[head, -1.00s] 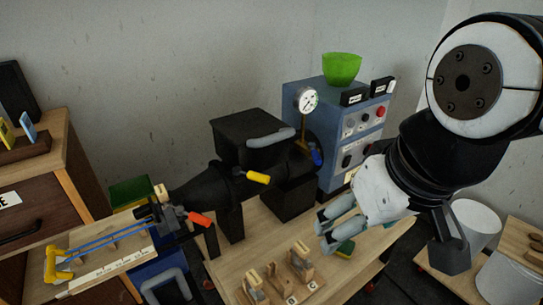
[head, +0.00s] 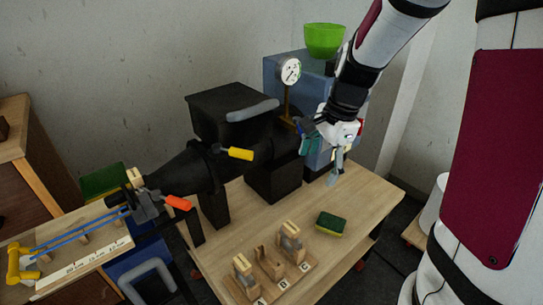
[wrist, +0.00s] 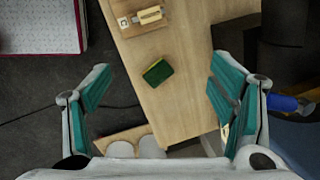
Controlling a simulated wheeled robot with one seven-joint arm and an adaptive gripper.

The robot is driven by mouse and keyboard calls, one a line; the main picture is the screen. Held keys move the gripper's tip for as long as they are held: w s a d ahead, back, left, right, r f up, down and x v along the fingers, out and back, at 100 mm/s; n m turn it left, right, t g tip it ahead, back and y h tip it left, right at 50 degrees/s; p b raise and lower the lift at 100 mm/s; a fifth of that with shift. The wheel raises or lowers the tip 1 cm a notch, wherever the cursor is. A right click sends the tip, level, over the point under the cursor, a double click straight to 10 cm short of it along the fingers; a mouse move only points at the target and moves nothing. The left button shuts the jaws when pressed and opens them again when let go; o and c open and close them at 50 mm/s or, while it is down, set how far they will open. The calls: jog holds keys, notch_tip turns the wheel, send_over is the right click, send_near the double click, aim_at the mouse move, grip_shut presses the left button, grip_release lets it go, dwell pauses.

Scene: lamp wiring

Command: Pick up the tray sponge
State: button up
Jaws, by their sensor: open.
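A small sponge (head: 330,224), green on top and yellow below, lies flat on the wooden table (head: 372,192), right of the labelled wooden stand. In the wrist view the sponge (wrist: 157,72) lies between my spread fingers, with a wide gap to each. My gripper (head: 324,160) is open and empty. It is above the table's back part, in front of the blue cabinet and behind the sponge, not touching it. No tray shows under the sponge.
The wooden stand (head: 268,281) with upright pieces is left of the sponge. A black machine (head: 232,118) with yellow and orange handles stands behind it. The blue cabinet (head: 283,75) carries a green bowl (head: 324,40). The table around the sponge is mostly clear.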

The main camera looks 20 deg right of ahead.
jog(key=w+d+f+m+g+b, duration=0.1)
jog(key=w+d+f+m, duration=0.15)
jog(key=f, duration=0.35)
jog(key=w+d+f+m+b, duration=0.1)
jog(key=w+d+f+m, duration=0.15)
jog(key=d+f, duration=0.2)
jog(key=m+h+b, duration=0.1)
jog(key=m, duration=0.4)
send_over(331, 222)
notch_tip(331, 222, down, 10)
jog(key=shift+g, duration=0.4)
notch_tip(331, 222, down, 14)
jog(key=shift+d+r+b, duration=0.1)
jog(key=shift+r+b, duration=0.15)
jog(key=shift+b, duration=0.6)
jog(key=c, duration=0.9)
jog(key=shift+r, duration=0.5)
jog(key=r, duration=0.2)
jog(key=shift+s+r, duration=0.35)
jog(key=shift+r, duration=0.05)
jog(key=s+a, duration=0.2)
jog(key=s, duration=0.5)
jog(key=s+a+r, duration=0.1)
jog(key=s+a, duration=0.1)
jog(key=s, duration=0.5)
jog(key=shift+s+a+r, duration=0.15)
jog(key=shift+s+a, duration=0.1)
jog(key=shift+s, duration=0.05)
